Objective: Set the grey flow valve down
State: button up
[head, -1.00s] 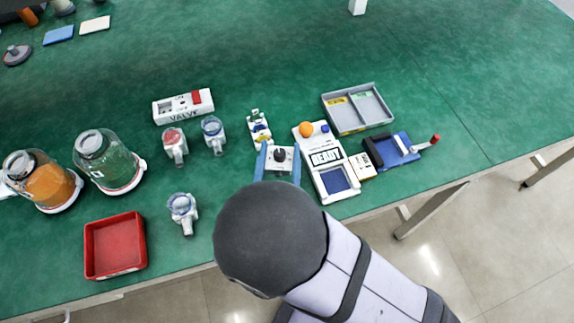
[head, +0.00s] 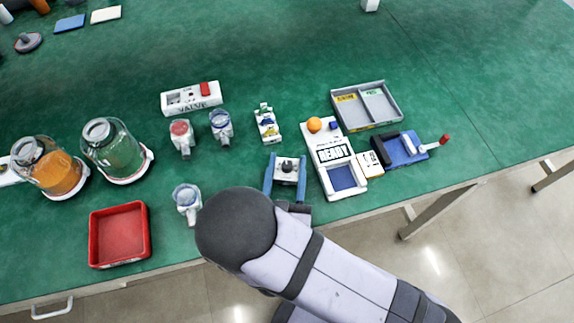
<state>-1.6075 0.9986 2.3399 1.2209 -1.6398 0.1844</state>
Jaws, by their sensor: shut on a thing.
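My gripper (head: 287,163) has two blue fingers, seen from above in the head view near the table's front edge. They are shut on a pale grey block with a dark round knob on top, which looks like the grey flow valve (head: 287,174). The valve sits level between the fingers, left of the white READY device and in front of a small white stand with coloured parts (head: 267,125). Its underside is hidden, so I cannot tell whether it touches the table. My dark wrist covers the area just in front of it.
The white READY device (head: 328,153) stands close on the right, with a grey divided tray (head: 397,122) behind it. Clear-topped fittings (head: 187,200) and a red tray (head: 147,240) lie left. A white VALVE box (head: 180,100) and two jars (head: 112,150) stand farther left.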

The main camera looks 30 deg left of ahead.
aim_at(287, 172)
jog(key=shift+f, duration=0.1)
jog(key=shift+f, duration=0.15)
jog(key=o, duration=1.2)
jog(key=shift+r, duration=0.2)
jog(key=shift+b+v, duration=0.55)
jog(key=shift+v, duration=2.2)
jog(key=c, duration=0.6)
